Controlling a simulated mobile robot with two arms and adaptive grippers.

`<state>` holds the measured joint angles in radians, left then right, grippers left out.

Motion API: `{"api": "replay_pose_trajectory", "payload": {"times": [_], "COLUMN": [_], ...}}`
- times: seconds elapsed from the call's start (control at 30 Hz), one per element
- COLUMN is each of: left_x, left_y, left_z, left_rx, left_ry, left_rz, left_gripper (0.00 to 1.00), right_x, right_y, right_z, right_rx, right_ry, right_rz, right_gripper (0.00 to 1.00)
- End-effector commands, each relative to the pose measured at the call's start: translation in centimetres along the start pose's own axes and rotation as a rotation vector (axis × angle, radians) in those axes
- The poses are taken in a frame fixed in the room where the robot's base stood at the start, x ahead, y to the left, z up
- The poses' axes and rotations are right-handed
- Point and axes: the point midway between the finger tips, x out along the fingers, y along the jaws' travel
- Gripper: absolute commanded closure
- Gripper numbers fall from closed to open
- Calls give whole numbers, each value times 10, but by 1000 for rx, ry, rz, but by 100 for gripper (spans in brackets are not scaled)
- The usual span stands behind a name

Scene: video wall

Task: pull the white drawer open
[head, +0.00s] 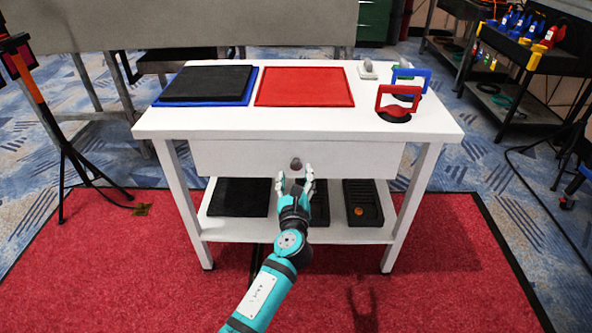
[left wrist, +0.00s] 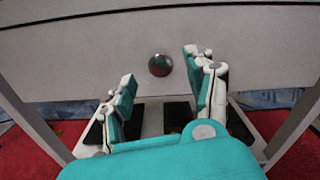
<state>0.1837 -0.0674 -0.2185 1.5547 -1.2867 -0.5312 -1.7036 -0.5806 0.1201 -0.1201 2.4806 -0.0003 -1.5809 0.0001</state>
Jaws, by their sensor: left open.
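The white drawer (head: 228,158) sits under the white tabletop and looks closed. Its round dark metal knob (head: 296,163) is at the middle of the front. My left gripper (head: 294,177) is open, just in front of and slightly below the knob in the head view. In the left wrist view the drawer front (left wrist: 90,60) fills the upper part. The knob (left wrist: 160,65) shows beyond and between the spread fingers of my left gripper (left wrist: 160,75), with nothing held. The fingers do not appear to touch the knob. My right gripper is not in view.
On the tabletop (head: 240,123) lie a black pad (head: 207,82) on a blue one, a red panel (head: 304,87) and red and blue handles (head: 398,98). The lower shelf (head: 340,232) holds black trays (head: 362,203). A tripod stand (head: 62,140) is at the left.

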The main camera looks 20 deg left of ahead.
Motion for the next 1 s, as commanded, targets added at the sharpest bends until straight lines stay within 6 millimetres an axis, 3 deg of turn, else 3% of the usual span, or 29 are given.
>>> {"api": "replay_pose_trajectory", "payload": {"times": [0.1,0.23,0.63,1.0], "left_x": [21,34,42,41], "left_y": [0,0,0,0], "left_z": [-1,-1,0,0], "left_rx": [-1,-1,-1,-1], "left_ry": [-1,0,1,1], "left_rz": [-1,0,-1,-1], "left_gripper": [45,45,45,93], "right_x": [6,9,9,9], "right_y": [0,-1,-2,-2], "right_z": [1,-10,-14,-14], "right_rx": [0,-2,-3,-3], "right_ry": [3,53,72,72], "right_rz": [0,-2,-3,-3], "right_gripper": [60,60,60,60]}}
